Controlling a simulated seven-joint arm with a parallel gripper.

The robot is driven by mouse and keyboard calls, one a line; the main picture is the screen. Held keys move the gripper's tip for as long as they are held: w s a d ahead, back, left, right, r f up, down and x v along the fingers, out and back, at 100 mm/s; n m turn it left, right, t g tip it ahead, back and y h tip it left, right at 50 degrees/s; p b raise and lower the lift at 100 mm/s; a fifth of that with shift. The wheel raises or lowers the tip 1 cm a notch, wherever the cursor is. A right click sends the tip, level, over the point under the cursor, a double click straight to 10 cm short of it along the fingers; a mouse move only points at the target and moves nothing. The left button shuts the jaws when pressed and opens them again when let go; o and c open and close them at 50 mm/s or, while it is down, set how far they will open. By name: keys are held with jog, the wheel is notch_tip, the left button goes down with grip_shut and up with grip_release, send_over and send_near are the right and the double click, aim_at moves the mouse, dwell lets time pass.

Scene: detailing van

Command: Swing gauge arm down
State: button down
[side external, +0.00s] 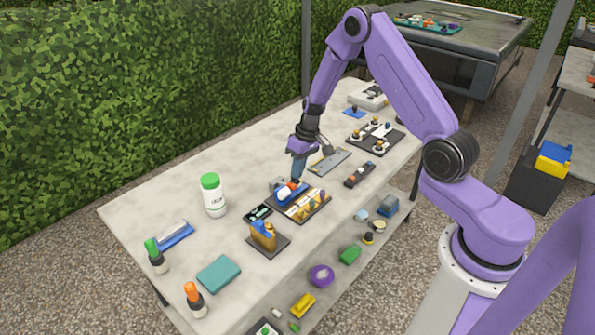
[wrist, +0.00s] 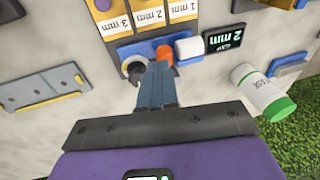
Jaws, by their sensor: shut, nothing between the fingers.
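Which of these is the gauge arm I cannot tell. A small black display (wrist: 227,38) reads 2 mm. In the side view, my gripper (side external: 296,181) is low over the board.
A grey plate (side external: 330,160) and a dark tray (side external: 375,137) lie behind. Bare tabletop (side external: 150,205) is at the left.

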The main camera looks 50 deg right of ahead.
jog(key=shift+w+d+r, duration=0.2)
jog(key=shift+d+r, duration=0.1)
jog(key=shift+r, duration=0.1)
jog(key=s+d+v, duration=0.1)
jog(key=v, duration=1.1)
jog(key=s+a+r+n+g, duration=0.1)
jog(key=s+a+r+n, duration=0.2)
jog(key=s+a, duration=0.45)
jog(key=s+a+r+n, duration=0.3)
jog(key=s+a, duration=0.3)
jog(key=a, duration=0.2)
jog(key=s+r+n+h, duration=0.1)
jog(key=s+n, duration=0.5)
jog(key=s, duration=1.3)
jog(key=shift+s+a+r+h, duration=0.35)
jog(key=shift+a+h, duration=0.05)
jog(key=shift+h, duration=0.1)
